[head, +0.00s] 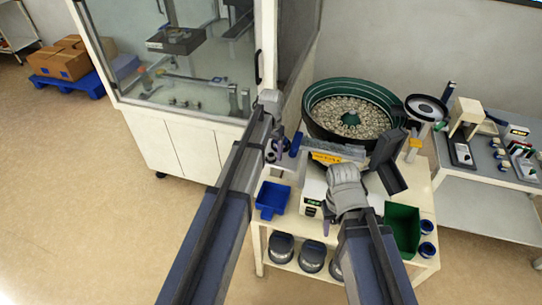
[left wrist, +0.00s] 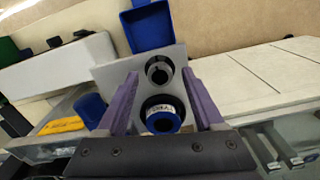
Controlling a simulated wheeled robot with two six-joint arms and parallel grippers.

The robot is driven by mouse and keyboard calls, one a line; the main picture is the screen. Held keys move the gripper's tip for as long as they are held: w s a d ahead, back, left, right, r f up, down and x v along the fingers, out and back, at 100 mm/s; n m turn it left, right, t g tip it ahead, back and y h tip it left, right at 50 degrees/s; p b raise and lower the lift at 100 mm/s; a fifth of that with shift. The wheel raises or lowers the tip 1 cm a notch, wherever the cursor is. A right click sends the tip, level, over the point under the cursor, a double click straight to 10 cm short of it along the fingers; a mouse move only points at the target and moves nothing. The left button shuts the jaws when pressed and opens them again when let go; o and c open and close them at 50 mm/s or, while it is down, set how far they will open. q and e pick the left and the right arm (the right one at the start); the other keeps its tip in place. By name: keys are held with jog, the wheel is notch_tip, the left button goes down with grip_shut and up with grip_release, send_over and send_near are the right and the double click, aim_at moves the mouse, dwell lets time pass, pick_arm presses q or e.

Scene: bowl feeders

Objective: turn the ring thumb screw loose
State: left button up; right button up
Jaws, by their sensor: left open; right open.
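In the left wrist view, a pale upright plate (left wrist: 185,90) carries a dark round ring fitting with a bright rim (left wrist: 159,70). A blue ring with a white printed label (left wrist: 162,115) is below it, nearer my fingers. I cannot clearly make out the thumb screw. My left gripper (left wrist: 162,92) is open, its two purple fingers on either side of the blue ring, with no visible grip on it. In the head view my left gripper (head: 279,150) is beside the bench's left edge. My right gripper (head: 346,180) is over the middle of the bench, its fingertips mostly hidden.
A green bowl feeder (head: 318,128) full of small parts stands at the back. A blue bin (head: 272,198) is at the front left. A green bin (head: 404,232) and blue cups (head: 427,227) are at the right. A glazed cabinet (head: 185,130) stands left.

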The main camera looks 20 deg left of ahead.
pick_arm(q)
grip_shut()
dwell(0.6)
